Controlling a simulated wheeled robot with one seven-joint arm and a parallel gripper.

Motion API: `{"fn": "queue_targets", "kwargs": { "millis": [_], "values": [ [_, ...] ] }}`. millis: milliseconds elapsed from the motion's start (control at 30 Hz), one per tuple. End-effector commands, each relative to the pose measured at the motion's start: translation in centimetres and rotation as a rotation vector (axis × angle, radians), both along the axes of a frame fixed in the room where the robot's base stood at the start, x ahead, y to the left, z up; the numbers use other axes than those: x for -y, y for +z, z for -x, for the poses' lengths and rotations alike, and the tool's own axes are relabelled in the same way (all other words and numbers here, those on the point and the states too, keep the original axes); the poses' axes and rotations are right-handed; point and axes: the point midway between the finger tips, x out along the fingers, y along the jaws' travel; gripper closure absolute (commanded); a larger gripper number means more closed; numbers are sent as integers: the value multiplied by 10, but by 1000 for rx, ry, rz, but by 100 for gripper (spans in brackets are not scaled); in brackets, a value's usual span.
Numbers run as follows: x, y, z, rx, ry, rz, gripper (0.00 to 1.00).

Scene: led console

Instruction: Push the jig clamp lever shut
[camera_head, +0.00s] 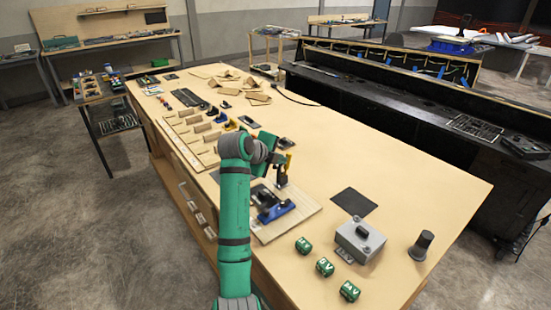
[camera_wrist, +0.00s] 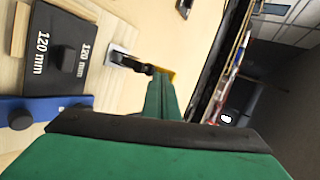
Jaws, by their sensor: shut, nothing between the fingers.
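The jig is a pale wooden board (camera_head: 300,215) on the workbench, with a blue piece (camera_head: 276,212) and a black block on it. A dark clamp with a yellow lever (camera_head: 289,161) stands up at its far side, lever raised. My gripper (camera_head: 264,168) is shut and empty, just left of the lever. In the wrist view, my green fingers (camera_wrist: 162,95) cover part of the clamp (camera_wrist: 130,62); the yellow lever (camera_wrist: 167,74) shows behind their tips. I cannot tell whether they touch. The black block (camera_wrist: 65,55) reads "120 mm", next to the blue piece (camera_wrist: 30,112).
A grey metal box (camera_head: 360,240), a dark cylinder (camera_head: 421,245) and several green blocks (camera_head: 325,267) stand at the near right. A flat black pad (camera_head: 354,202) lies right of the jig. Trays and small parts crowd the bench beyond.

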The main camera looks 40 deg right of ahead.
Motion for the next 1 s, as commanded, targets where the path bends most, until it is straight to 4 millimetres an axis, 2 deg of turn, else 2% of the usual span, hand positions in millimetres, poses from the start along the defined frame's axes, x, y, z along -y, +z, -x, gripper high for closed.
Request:
{"fn": "queue_targets", "kwargs": {
  "millis": [667,900,1000],
  "values": [
    [8,-2,-1,5,-1,-30,100],
    [19,1,-1,18,2,-146,100],
    [25,0,-1,15,5,-140,100]
  ]
}}
